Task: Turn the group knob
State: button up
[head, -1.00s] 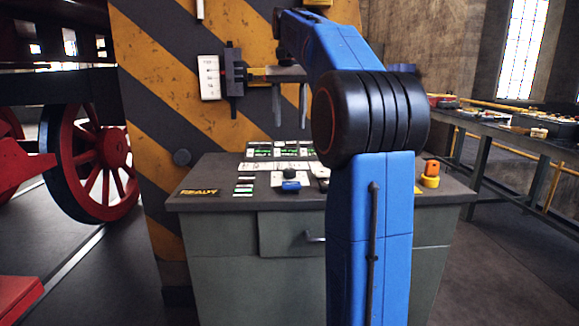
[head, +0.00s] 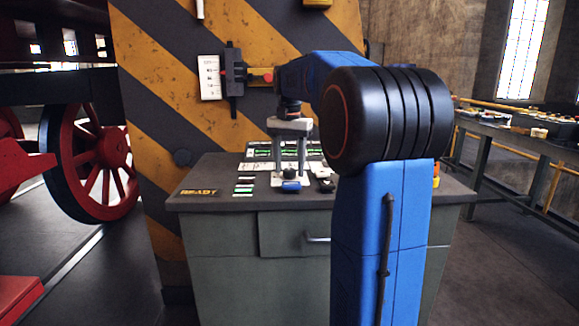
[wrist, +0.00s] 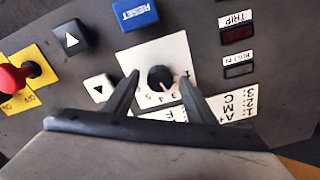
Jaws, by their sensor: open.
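The group knob (wrist: 160,78) is a small round black dial on a white plate with numbers, in the middle of the wrist view. In the head view the knob (head: 290,173) shows small on the console top. My gripper (wrist: 159,80) is open and points down at the panel, one finger on each side of the knob. The wrist view shows gaps between the fingers and the knob; fingertip height is hard to tell. In the head view my gripper (head: 289,168) is upright over the console, with nothing held.
A striped pillar (head: 160,95) stands behind. My arm hides the console's right part.

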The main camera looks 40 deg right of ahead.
jog(key=shift+f, duration=0.1)
jog(key=shift+c, duration=0.6)
jog(key=c, duration=0.9)
jog(key=shift+n, duration=2.8)
jog(key=o, duration=1)
